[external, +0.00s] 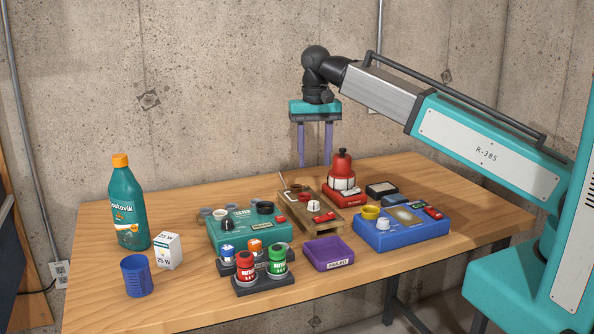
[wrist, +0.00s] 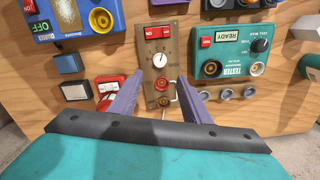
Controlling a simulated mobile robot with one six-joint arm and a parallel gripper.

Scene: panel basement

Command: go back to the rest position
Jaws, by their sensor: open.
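My gripper (external: 315,146) hangs above the back part of the wooden table (external: 197,304), fingers pointing down, open and empty. In the wrist view its two purple fingers (wrist: 152,100) stand wide apart, with nothing between them. Below them in that view is a tan panel box (wrist: 155,46) with a white knob and red parts. In the external view the same tan box (external: 313,213) lies under and in front of my gripper. My gripper touches nothing that I can see.
A red device (external: 342,190) stands close to the right below my gripper. A teal tester box (external: 250,232), a blue box (external: 400,232), a purple tray (external: 328,253) and battery holders (external: 262,283) fill the middle. A bottle (external: 129,210) stands left. The concrete wall is behind.

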